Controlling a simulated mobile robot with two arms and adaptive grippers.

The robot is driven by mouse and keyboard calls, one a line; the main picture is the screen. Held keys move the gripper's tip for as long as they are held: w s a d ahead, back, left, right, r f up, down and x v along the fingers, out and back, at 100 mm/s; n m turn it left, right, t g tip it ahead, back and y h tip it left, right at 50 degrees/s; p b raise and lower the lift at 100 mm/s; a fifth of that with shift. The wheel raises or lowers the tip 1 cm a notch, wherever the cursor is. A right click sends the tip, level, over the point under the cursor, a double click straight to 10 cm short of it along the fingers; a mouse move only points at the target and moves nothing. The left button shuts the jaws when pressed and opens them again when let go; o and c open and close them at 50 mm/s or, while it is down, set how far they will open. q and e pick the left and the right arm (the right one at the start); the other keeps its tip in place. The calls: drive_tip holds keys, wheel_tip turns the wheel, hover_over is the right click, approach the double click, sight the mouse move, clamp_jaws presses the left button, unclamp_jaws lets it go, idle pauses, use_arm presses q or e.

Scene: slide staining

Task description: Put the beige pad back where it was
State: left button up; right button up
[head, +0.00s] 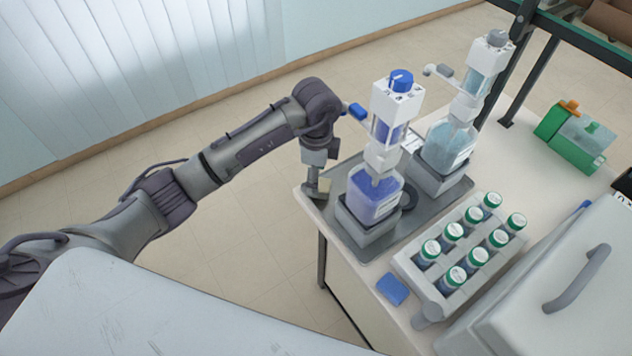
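The beige pad (325,185) is a small pale block at the fingertips of my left gripper (318,186), at the left corner of the grey tray (348,228). The gripper points down and appears shut on the pad, though its fingers are small and partly hidden. I cannot tell whether the pad touches the tray or the table. A blue pad (393,289) lies flat on the table near the front edge, left of the vial rack. My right gripper is not in view.
Two dispenser bottles, one purple-blue (375,195) and one pale blue (447,145), stand on the tray close right of the gripper. A rack (418,275) holds several green-capped vials. A grey lidded box (560,290) and a green box (572,150) stand right.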

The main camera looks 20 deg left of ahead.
use_arm(q)
wheel_tip(320, 180, up, 5)
drive_tip(key=shift+r+b, duration=0.1)
drive_tip(key=shift+b, duration=0.35)
idle(0.3)
